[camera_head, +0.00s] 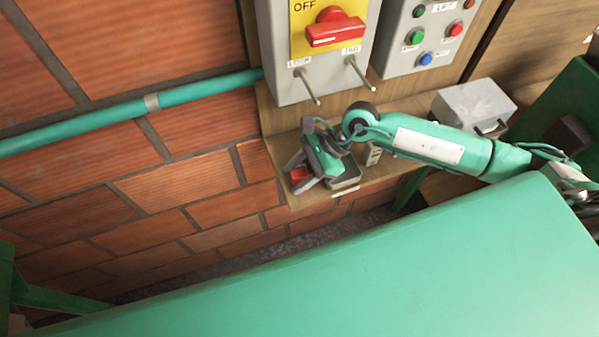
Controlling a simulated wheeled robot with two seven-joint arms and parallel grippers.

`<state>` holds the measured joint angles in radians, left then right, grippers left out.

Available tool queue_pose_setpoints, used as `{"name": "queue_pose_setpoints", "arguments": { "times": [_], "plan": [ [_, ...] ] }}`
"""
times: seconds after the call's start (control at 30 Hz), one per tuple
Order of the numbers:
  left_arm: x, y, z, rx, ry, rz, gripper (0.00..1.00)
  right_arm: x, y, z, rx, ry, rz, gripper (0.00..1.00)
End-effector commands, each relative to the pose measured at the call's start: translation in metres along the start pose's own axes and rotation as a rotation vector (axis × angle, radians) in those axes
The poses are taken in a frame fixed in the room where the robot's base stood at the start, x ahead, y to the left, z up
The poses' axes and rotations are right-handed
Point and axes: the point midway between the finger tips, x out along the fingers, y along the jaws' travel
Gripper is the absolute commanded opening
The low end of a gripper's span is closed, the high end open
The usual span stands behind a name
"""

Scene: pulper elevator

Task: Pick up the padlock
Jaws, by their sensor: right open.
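A small red body, which looks like the padlock (299,174), shows at the left end of the wooden shelf below the switch box. Its shackle cannot be made out. My right gripper (300,173) is open, with its fingers reaching down and left around the red body, one on the upper left and one on the lower right. Whether the fingers touch it cannot be told. The gripper's wrist hides part of the shelf behind. My left gripper does not show.
A grey tray (346,184) sits just right of the fingers. Above hang a switch box (278,60) with a red handle (335,28) and two protruding pins, and a button panel (402,62). A grey box (474,105) stands at the right. A large green surface (380,270) fills the foreground.

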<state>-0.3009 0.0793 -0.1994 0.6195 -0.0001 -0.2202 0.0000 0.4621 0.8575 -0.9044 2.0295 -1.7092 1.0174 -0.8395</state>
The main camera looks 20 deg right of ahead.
Motion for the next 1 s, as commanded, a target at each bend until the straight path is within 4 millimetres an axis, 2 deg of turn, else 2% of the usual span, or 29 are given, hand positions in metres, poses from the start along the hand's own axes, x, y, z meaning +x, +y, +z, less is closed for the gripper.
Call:
{"name": "queue_pose_setpoints", "arguments": {
  "times": [0.03,0.2,0.27,0.6,0.83,1.0],
  "plan": [
    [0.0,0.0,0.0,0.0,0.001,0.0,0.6,0.0,0.0,0.0,0.0,0.0,0.0,0.41],
    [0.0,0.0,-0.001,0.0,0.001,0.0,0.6,0.0,0.0,0.0,0.0,0.0,-0.001,0.08],
    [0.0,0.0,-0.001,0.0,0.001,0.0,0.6,0.0,0.0,0.0,0.0,0.0,-0.001,0.0],
    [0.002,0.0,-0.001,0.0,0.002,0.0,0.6,-0.001,0.0,0.001,-0.001,-0.001,-0.001,0.0],
    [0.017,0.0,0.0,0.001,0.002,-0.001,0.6,-0.005,0.003,0.005,-0.005,0.0,-0.004,0.0],
    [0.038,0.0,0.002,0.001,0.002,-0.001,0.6,-0.033,0.003,0.033,-0.01,-0.001,-0.006,0.0]
  ]
}}
